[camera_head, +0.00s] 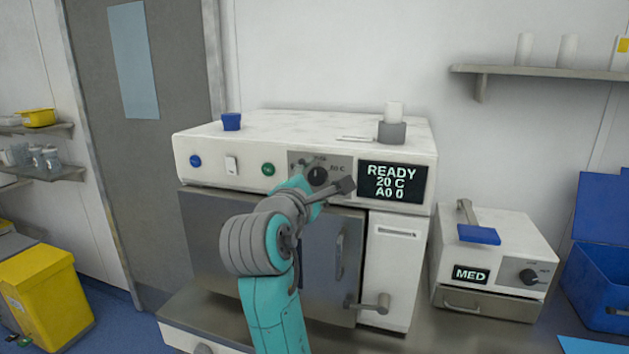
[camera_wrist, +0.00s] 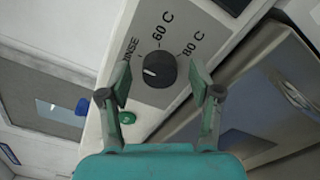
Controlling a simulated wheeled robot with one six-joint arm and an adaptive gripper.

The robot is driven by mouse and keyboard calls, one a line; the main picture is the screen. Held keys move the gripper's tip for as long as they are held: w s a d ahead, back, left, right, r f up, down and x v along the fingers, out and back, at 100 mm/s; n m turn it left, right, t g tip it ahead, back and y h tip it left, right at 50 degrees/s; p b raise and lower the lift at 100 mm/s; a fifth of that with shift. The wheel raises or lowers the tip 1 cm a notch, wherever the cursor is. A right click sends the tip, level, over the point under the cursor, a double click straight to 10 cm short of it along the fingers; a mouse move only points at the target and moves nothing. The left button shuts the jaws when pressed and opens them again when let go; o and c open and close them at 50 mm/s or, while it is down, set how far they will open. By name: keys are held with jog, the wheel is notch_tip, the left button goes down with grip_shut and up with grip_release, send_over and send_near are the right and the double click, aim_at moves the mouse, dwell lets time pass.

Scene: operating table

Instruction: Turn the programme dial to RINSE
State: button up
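The programme dial (camera_head: 317,176) is a round black knob on the grey panel of the white washer. In the wrist view the dial (camera_wrist: 159,69) shows a white pointer mark aimed to the lower left, below the RINSE label (camera_wrist: 130,50) and away from 60 C (camera_wrist: 163,30) and 80 C (camera_wrist: 192,43). My gripper (camera_wrist: 161,84) is open and empty, with one finger on each side of the dial in the picture. Neither finger visibly touches it. In the head view my arm and gripper (camera_head: 328,189) cover part of the panel below the dial.
The washer display (camera_head: 391,183) reads READY, 20 C, A0 0. A green button (camera_head: 268,169), a white switch (camera_head: 231,165) and a blue button (camera_head: 196,161) lie left of the dial. The steel door with its handle (camera_head: 340,252) is below. A smaller MED unit (camera_head: 495,260) stands right.

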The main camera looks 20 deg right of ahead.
jog(key=v, duration=1.2)
jog(key=s+d+f+t+y, duration=0.1)
jog(key=s+f+y, duration=0.15)
jog(key=f, duration=1.15)
jog(key=s+d+f+t+y, duration=0.1)
jog(key=f+y, duration=0.3)
jog(key=f, duration=1)
jog(key=s+d+f+m+y, duration=0.2)
jog(key=s+f+m+y, duration=0.15)
jog(key=s+f, duration=0.9)
jog(key=s+d+m+g, duration=0.1)
jog(key=s+d+m, duration=0.2)
jog(key=s+m, duration=1)
jog(key=s+f, duration=0.1)
jog(key=s, duration=1.4)
jog(key=shift+g+y, duration=0.3)
jog(key=shift+g, duration=0.1)
